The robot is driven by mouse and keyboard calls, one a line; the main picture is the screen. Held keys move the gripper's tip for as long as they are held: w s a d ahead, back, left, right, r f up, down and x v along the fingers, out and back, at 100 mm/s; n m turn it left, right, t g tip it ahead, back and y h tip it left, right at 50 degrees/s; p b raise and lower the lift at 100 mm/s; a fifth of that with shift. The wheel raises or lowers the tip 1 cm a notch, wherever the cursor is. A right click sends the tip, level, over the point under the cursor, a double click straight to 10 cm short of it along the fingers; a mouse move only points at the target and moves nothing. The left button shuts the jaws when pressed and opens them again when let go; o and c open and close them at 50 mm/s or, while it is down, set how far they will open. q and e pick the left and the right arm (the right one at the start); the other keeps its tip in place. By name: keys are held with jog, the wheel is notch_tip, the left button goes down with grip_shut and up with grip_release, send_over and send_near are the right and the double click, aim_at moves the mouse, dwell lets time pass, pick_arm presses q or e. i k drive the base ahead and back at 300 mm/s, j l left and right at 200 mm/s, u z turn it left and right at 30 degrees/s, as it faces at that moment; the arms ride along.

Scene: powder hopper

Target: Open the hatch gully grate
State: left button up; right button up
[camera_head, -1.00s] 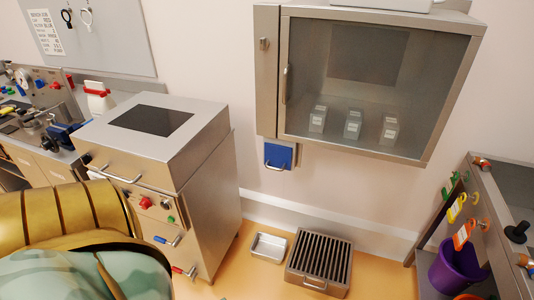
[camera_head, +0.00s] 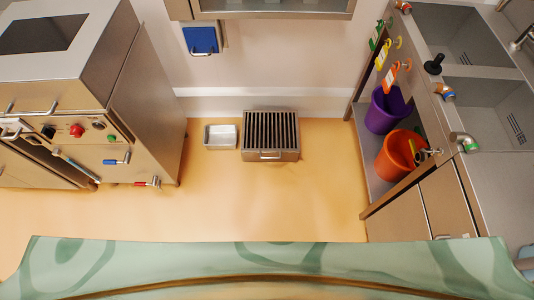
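The gully grate (camera_head: 270,128) is a dark slatted top on a low metal box on the floor against the back wall. A light bar handle (camera_head: 270,156) is on its front face. The slatted top lies flat and looks closed. Neither of my grippers shows in the head view. A green and gold part of my own body fills the bottom edge of the picture.
A small metal tray (camera_head: 220,137) sits left of the grate. A steel machine (camera_head: 140,95) stands at the left. A sink bench (camera_head: 450,190) with a purple bucket (camera_head: 388,109) and orange bucket (camera_head: 400,154) stands at the right. The floor (camera_head: 265,205) before the grate is clear.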

aim_at(260, 150)
jog(key=i+l+z, duration=0.25)
jog(key=i, duration=0.45)
jog(key=i+z, duration=0.2)
jog(key=i, duration=0.55)
